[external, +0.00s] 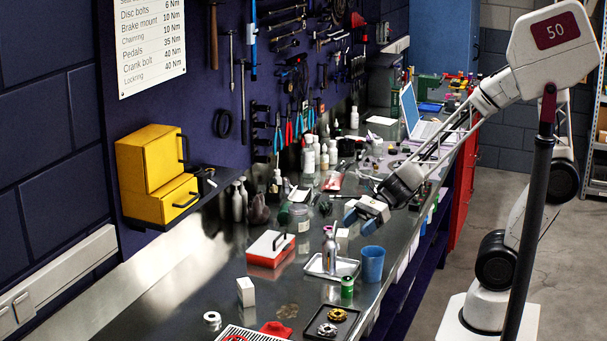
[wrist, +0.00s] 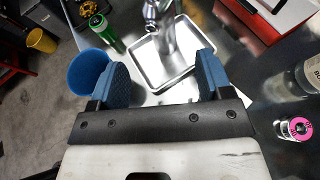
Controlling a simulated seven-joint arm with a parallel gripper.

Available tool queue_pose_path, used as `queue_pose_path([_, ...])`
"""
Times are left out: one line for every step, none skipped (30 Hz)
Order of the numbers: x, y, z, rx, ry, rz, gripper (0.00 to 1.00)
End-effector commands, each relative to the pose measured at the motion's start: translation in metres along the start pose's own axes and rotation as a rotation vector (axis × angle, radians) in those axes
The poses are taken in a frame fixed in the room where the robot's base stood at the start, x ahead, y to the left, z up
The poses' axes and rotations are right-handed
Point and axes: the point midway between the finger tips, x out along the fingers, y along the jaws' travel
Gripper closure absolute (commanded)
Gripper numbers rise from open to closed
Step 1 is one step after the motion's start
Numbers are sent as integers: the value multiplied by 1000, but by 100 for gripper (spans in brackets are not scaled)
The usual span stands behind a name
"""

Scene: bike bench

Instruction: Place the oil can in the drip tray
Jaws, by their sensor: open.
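The oil can (external: 329,252) is a silver can with a narrow top. It stands upright, apparently inside the shallow pale metal drip tray (external: 350,267) on the bench. In the wrist view the can (wrist: 153,14) is cut off by the top edge, and the drip tray (wrist: 178,74) lies beyond my fingertips. My gripper (external: 364,212) is open and empty, above the bench and apart from the can. Its blue fingers show in the wrist view (wrist: 160,68), with the tray between and beyond them.
A black tray with metal parts (external: 350,318) lies nearer the front. A red-and-white box (external: 270,249) and small white box (external: 245,292) stand to the left. Bottles crowd the bench farther back.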

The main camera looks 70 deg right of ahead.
Motion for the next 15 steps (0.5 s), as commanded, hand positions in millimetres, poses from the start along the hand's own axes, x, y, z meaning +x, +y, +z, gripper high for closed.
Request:
queue_pose_path([0,0,0,-1,0,0,28])
queue_pose_path([0,0,0,-3,1,1,28])
queue_pose_path([0,1,0,-7,2,3,28])
queue_pose_path([-1,1,1,-13,4,5,28])
queue_pose_path([-1,2,1,-21,7,8,28])
queue_pose_path([-2,3,2,-36,12,14,28])
queue_pose_path([-3,4,2,-51,17,20,28])
queue_pose_path([-4,6,3,-69,23,27,28])
queue_pose_path([-6,8,3,-99,34,38,28])
queue_pose_path([-8,11,4,-125,43,49,28])
queue_pose_path([-10,13,5,-155,52,59,28])
queue_pose_path([-13,16,6,-201,67,76,28])
queue_pose_path([-15,19,7,-237,80,90,28])
queue_pose_path([-18,22,8,-277,94,106,28])
queue_pose_path([-22,26,9,-335,114,128,28])
